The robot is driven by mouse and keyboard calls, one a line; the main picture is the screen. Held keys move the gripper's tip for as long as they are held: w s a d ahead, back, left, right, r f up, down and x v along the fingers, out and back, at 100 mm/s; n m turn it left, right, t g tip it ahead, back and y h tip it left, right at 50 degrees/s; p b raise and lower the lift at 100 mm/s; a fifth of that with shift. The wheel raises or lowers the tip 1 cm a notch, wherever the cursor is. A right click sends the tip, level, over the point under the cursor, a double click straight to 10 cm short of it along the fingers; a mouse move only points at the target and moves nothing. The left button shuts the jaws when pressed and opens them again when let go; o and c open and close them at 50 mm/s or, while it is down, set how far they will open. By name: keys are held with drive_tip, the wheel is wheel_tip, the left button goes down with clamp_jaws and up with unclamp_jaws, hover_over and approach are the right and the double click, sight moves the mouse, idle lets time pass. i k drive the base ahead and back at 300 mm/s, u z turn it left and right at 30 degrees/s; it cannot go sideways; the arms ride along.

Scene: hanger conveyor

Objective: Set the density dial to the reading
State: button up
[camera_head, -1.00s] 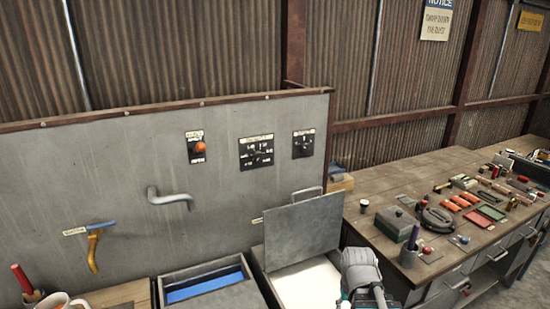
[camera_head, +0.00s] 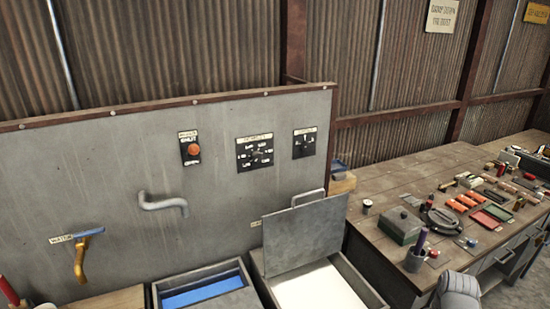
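A black dial panel (camera_head: 254,151) is on the grey metal wall panel (camera_head: 100,170). Its pale label seems to read density, and several white marks ring a dark knob in its middle. The knob's setting is too small to read. A smaller black panel (camera_head: 304,143) with a pale label and a small pointer is to its right. I cannot see any clear numeric reading. My gripper is not in view; only a rounded grey part of my arm shows at the bottom right, well away from the dial.
Below are a blue-filled tank (camera_head: 245,298) and a white-filled tank with raised lid (camera_head: 298,240). A cluttered wooden bench (camera_head: 385,180) stands right.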

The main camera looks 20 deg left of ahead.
sight(256, 156)
drive_tip(key=z, duration=0.25)
drive_tip(key=k, duration=0.8)
drive_tip(key=u, duration=1.5)
drive_tip(key=i, duration=0.7)
drive_tip(key=u, duration=0.1)
